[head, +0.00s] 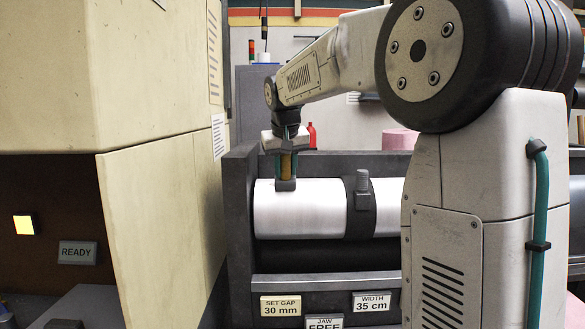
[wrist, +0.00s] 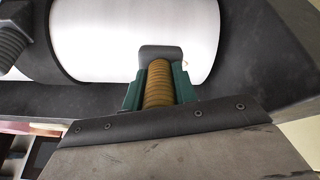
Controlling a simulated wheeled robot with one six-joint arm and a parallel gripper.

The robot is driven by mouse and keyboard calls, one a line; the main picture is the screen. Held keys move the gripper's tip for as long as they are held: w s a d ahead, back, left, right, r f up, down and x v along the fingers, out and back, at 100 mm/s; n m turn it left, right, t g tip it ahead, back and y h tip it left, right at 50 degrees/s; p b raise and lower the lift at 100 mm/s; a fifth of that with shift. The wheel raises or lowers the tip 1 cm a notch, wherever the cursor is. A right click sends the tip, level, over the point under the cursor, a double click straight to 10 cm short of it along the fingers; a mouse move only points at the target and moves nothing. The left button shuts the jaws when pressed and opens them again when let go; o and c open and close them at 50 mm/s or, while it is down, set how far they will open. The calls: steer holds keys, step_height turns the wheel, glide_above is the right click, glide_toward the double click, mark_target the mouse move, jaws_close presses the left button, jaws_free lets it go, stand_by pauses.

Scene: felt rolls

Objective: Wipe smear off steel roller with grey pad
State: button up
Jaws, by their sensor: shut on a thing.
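The steel roller (head: 325,208) lies across the machine in the head view, bright and smooth. It also shows in the wrist view (wrist: 110,40). My gripper (head: 288,166) is over the left part of the roller, with its green fingers shut on a ribbed tan handle (wrist: 159,85). At the end of the handle is the grey pad (head: 286,185), which shows in the wrist view too (wrist: 160,53). The pad appears to be against the roller's surface; firm contact cannot be told. No smear shows on the visible steel; the part under the pad is hidden.
A dark collar (head: 361,220) with an upright knob (head: 362,182) rings the roller right of the pad. The dark side wall (head: 239,215) stands close on the left. A red bottle (head: 312,135) is behind. My arm hides the roller's right part.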

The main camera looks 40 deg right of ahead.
steer(key=shift+w+a, duration=0.1)
stand_by(0.3)
steer(key=shift+w+a, duration=0.55)
steer(key=shift+a, duration=0.3)
steer(key=shift+w+a, duration=0.55)
steer(key=shift+a, duration=0.25)
steer(key=shift+s+d+f, duration=0.1)
steer(key=shift+d, duration=0.05)
steer(key=shift+s+d, duration=0.55)
steer(key=shift+d, duration=0.25)
steer(key=shift+s+d, duration=0.55)
steer(key=shift+d, duration=0.25)
steer(key=shift+d, duration=0.1)
steer(key=shift+s+d, duration=0.6)
steer(key=shift+d, duration=0.2)
steer(key=shift+s+d, duration=0.55)
steer(key=shift+d, duration=0.25)
steer(key=shift+v, duration=0.8)
